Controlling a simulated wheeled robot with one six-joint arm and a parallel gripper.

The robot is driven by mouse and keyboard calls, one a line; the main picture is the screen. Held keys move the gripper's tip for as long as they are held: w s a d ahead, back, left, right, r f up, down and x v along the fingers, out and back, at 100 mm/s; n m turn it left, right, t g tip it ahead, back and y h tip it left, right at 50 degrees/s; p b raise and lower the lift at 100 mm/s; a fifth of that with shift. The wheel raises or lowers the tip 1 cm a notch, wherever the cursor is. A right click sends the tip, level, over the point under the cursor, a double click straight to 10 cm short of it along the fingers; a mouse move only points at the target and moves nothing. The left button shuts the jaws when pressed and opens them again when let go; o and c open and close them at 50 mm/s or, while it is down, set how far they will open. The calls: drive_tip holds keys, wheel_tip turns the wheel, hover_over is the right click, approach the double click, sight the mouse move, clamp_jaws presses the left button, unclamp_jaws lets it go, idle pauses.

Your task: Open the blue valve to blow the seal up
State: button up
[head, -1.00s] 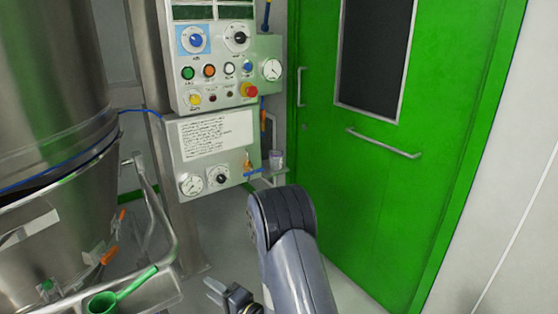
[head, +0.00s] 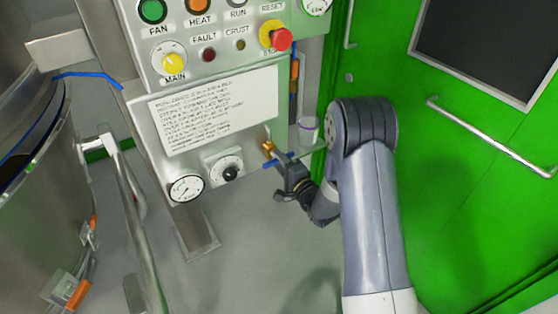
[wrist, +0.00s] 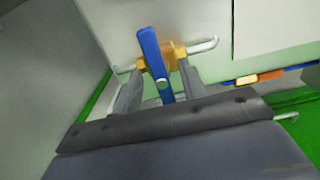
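The blue valve has a brass body (head: 268,147) and a flat blue lever (head: 279,161) at the lower right of the panel. In the wrist view the blue lever (wrist: 151,50) lies crosswise to the thin metal pipe running through the brass body (wrist: 174,55). My gripper (head: 287,172) is at the valve. In the wrist view its two fingers (wrist: 160,85) stand either side of the lever's near end, with visible gaps. The gripper is open. In the head view the fingertips are small and partly hidden.
A pressure gauge (head: 186,188) and a black knob (head: 231,173) sit left of the valve. A small cup (head: 308,130) stands right of it. Above are buttons and a red emergency stop (head: 281,39). A steel vessel (head: 30,200) is left, a green door (head: 450,170) right.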

drive_tip(key=shift+w+a, duration=0.2)
drive_tip(key=shift+w, duration=0.4)
clamp_jaws()
